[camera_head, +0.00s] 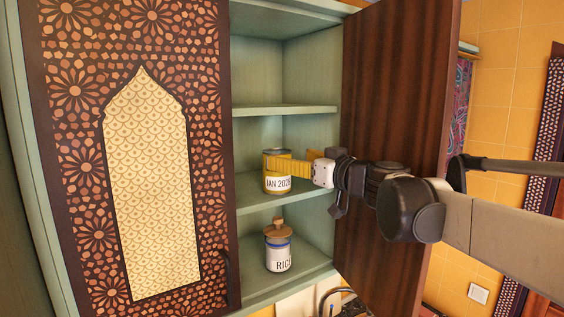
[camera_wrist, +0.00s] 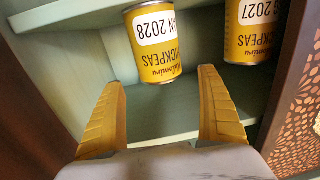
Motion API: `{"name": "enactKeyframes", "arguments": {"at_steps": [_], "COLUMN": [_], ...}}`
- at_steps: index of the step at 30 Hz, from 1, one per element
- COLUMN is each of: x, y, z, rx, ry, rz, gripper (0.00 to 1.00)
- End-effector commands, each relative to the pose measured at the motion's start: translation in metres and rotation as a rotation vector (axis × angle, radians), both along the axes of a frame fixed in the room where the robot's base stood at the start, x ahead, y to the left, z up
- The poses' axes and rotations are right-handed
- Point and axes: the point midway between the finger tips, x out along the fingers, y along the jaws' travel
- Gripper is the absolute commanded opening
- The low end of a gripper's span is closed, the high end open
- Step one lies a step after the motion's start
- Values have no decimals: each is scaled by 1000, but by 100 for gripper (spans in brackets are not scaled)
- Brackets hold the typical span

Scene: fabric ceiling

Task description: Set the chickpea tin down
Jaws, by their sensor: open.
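A yellow chickpea tin (camera_head: 277,185) with a white "JAN 2028" label stands upright on the middle cupboard shelf (camera_head: 255,199). In the wrist view the same tin (camera_wrist: 155,50) appears upside down, just beyond the fingertips. My gripper (camera_head: 283,166) reaches in from the right at the tin's upper part, its yellow fingers overlapping it in the head view. In the wrist view my gripper (camera_wrist: 161,78) is open, with its fingers wide apart and nothing clamped between them. A second yellow tin (camera_wrist: 252,30), labelled "2027", stands to the right there, partly cut off.
A jar with a wooden lid (camera_head: 278,248) stands on the shelf below. The upper shelf (camera_head: 285,110) looks bare. A patterned door (camera_head: 70,170) covers the cupboard's left side, and a dark wooden door (camera_head: 385,110) stands open on the right, behind my arm.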

Motion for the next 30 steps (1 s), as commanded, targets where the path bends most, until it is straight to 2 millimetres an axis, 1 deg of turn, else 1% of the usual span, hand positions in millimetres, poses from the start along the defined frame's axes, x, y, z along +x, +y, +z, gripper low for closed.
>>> {"name": "enactKeyframes", "arguments": {"at_steps": [1,3,8,11,13,14,15,17,18,20,21,24,27,30], "x": [-5,-9,-17,-42,-76,-95,-122,-163,-190,-226,-248,-293,-321,-334], "y": [-4,-8,-9,-7,-9,-11,-17,-31,-44,-67,-84,-125,-155,-171], "z": [-1,-1,-4,-22,-51,-69,-96,-140,-169,-211,-236,-285,-314,-326], "rx": [0,0,-6,-30,-67,-88,-119,-166,-196,-235,-256,-295,-312,-317], "ry": [0,0,13,78,176,231,316,448,533,648,712,828,886,909], "rz": [-1,-1,4,18,25,22,9,-36,-81,-168,-234,-400,-531,-603], "gripper": [87,87,87,87,87,87,87,87,87,87,87,87,87,87]}}
